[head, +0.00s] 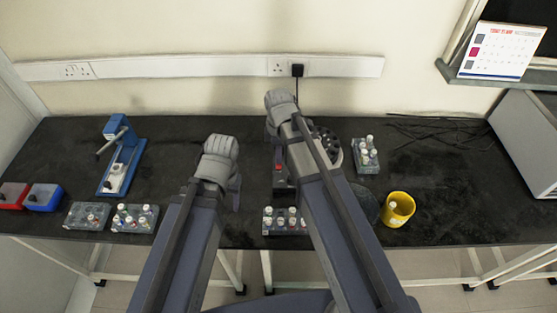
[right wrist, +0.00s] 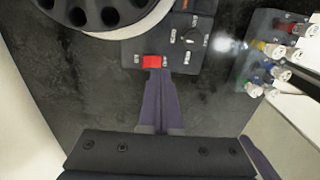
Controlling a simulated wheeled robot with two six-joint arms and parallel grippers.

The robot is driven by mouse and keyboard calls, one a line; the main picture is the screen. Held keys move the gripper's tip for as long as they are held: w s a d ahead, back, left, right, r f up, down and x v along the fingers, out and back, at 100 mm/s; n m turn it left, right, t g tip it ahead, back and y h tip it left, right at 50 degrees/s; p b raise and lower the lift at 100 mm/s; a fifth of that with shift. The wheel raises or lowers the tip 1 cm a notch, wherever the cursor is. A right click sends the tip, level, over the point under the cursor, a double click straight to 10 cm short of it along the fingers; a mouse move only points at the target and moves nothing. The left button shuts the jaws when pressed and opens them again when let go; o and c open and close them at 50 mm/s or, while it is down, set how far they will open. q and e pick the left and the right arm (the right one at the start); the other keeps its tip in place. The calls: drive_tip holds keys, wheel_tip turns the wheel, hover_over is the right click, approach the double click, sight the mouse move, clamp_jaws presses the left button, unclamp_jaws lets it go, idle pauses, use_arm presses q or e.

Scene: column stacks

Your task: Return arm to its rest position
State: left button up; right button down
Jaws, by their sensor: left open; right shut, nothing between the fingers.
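My left arm reaches up from the bottom in the head view, and its gripper (head: 235,192) hangs low over the black bench, largely hidden by my wrist. That gripper is open, with nothing visible in it. My right arm reaches further in, over a device with a round black rotor (head: 328,146), and hides much of it. In the right wrist view my right gripper (right wrist: 160,82) is shut and empty. Its fingertips appear just below a red button (right wrist: 155,62) on the device's dark panel; I cannot tell whether they touch it.
Clear tube racks stand at the left (head: 134,218), front middle (head: 285,221) and back right (head: 366,156). A yellow cup (head: 398,209) stands right of my right arm. A blue device (head: 120,158), a red box (head: 12,196) and a blue box (head: 44,198) stand left.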

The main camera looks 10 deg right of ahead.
drive_tip(key=shift+r+p, duration=0.35)
drive_tip(key=shift+r, duration=0.35)
drive_tip(key=shift+s+a+m, duration=0.15)
drive_tip(key=shift+s+m, duration=0.15)
drive_tip(key=shift+s, duration=0.1)
drive_tip(key=shift+s+a+m+h, duration=0.2)
drive_tip(key=shift+s+a+m, duration=0.65)
drive_tip(key=shift+s+m, duration=1.2)
drive_tip(key=shift+s+a+m+h, duration=0.2)
drive_tip(key=shift+s+a+m, duration=0.7)
drive_tip(key=shift+s+m, duration=1.15)
drive_tip(key=shift+s+a+m+h, duration=0.2)
drive_tip(key=shift+s+a+m, duration=0.65)
drive_tip(key=shift+s+m, duration=1.2)
drive_tip(key=shift+s+n, duration=0.4)
drive_tip(key=shift+n, duration=0.05)
